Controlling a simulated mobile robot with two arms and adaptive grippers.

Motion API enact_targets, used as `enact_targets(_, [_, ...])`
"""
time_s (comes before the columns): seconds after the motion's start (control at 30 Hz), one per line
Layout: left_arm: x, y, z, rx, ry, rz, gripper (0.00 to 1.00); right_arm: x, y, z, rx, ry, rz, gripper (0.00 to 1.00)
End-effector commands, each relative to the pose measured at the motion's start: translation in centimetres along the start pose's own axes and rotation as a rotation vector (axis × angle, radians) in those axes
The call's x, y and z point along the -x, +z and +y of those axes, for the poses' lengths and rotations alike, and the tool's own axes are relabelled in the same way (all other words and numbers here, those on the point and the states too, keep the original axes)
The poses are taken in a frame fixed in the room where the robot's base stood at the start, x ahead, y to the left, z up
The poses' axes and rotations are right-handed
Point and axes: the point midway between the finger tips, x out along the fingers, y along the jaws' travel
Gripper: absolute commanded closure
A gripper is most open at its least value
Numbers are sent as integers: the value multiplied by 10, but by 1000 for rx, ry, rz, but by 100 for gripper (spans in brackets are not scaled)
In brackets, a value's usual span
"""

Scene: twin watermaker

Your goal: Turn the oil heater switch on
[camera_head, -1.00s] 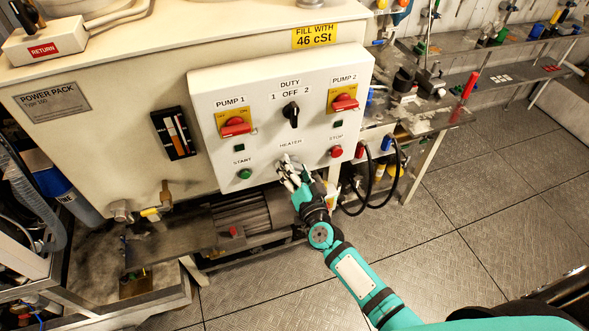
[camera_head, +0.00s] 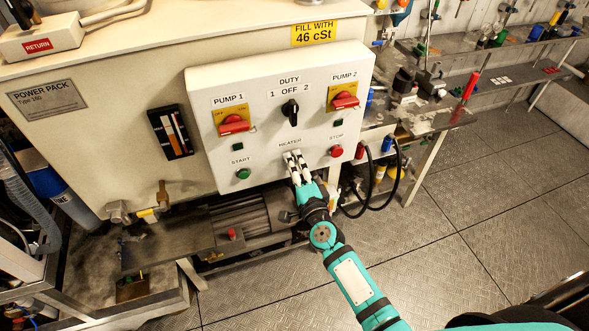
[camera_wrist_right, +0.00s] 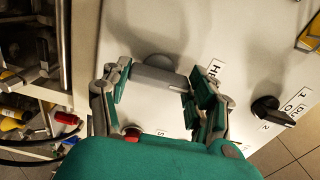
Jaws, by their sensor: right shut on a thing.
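The heater switch (camera_wrist_right: 160,76) is a grey rotary knob with a bar-shaped handle on the white control panel (camera_head: 262,135). It sits by the HEATER label (camera_head: 290,143). In the head view my right gripper (camera_head: 294,158) covers the switch. In the right wrist view my right gripper (camera_wrist_right: 158,92) has its fingers on either side of the switch handle and is shut on it. Whether the switch reads on or off cannot be told. My left gripper is not in view.
The panel also carries a red PUMP 1 switch (camera_head: 234,124), a red PUMP 2 switch (camera_head: 345,101), a black DUTY knob (camera_head: 291,111), a green START button (camera_head: 243,174) and a red STOP button (camera_head: 336,151). A motor (camera_head: 245,213) lies below. Floor is clear at right.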

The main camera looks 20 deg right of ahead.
Motion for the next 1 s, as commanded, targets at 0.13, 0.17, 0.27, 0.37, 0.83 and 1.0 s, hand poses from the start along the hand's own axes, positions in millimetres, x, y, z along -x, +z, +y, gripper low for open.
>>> enact_targets(0.13, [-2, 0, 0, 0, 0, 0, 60, 1, 0, 2, -46, 3, 0, 72])
enact_targets(0.17, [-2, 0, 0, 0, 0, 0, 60, 1, 0, 2, -52, 3, 0, 72])
enact_targets(0.27, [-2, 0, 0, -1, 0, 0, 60, 1, 0, 2, -66, 3, 0, 72])
enact_targets(0.37, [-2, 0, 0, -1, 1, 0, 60, 1, 0, 2, -73, 3, 0, 72])
enact_targets(0.83, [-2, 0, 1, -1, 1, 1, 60, 1, 0, 2, -76, 3, 1, 24])
enact_targets(1.0, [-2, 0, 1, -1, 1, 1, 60, 0, 0, 1, -74, 2, 0, 15])
